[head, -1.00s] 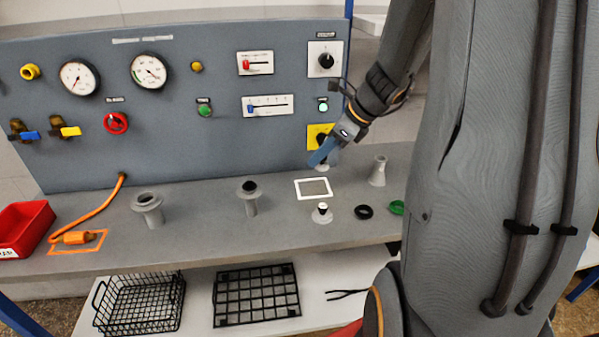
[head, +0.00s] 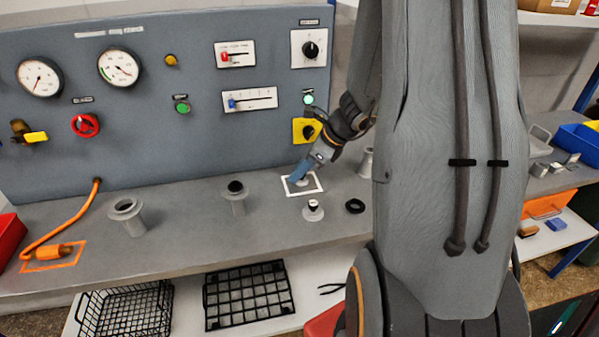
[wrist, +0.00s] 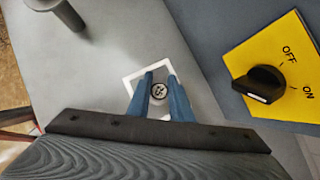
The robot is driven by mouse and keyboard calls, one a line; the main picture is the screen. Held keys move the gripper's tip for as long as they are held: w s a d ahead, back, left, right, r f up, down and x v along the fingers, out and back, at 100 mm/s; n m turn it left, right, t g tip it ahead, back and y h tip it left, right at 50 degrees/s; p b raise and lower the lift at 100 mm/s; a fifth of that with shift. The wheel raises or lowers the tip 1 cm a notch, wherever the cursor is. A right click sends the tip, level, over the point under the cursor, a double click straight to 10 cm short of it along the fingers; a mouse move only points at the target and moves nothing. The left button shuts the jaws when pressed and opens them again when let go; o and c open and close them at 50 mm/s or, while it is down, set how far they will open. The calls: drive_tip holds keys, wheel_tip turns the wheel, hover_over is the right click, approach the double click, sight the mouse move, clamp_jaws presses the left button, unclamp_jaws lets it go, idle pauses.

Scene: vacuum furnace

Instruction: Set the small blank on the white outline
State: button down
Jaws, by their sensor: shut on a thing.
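The small blank (wrist: 158,92) shows in the wrist view as a small round piece with a dark-marked top, between the blue fingers of my gripper (wrist: 158,88). My gripper (head: 298,179) is shut on it and points down inside the white outline (head: 306,193) on the grey bench. The outline also shows in the wrist view (wrist: 129,80), around the blank. The fingers hide part of the blank and of the outline. Whether the blank touches the bench I cannot tell.
A small flanged piece with a dark top (head: 312,209) stands just in front of the outline, with a black ring (head: 355,206) to its right. Flanged tubes (head: 127,212) (head: 236,196) stand to the left. The control panel with its yellow-plated switch (head: 308,131) rises behind.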

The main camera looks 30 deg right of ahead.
drive_tip(key=shift+f, duration=0.25)
drive_tip(key=shift+f, duration=0.1)
drive_tip(key=c, duration=1.6)
unclamp_jaws()
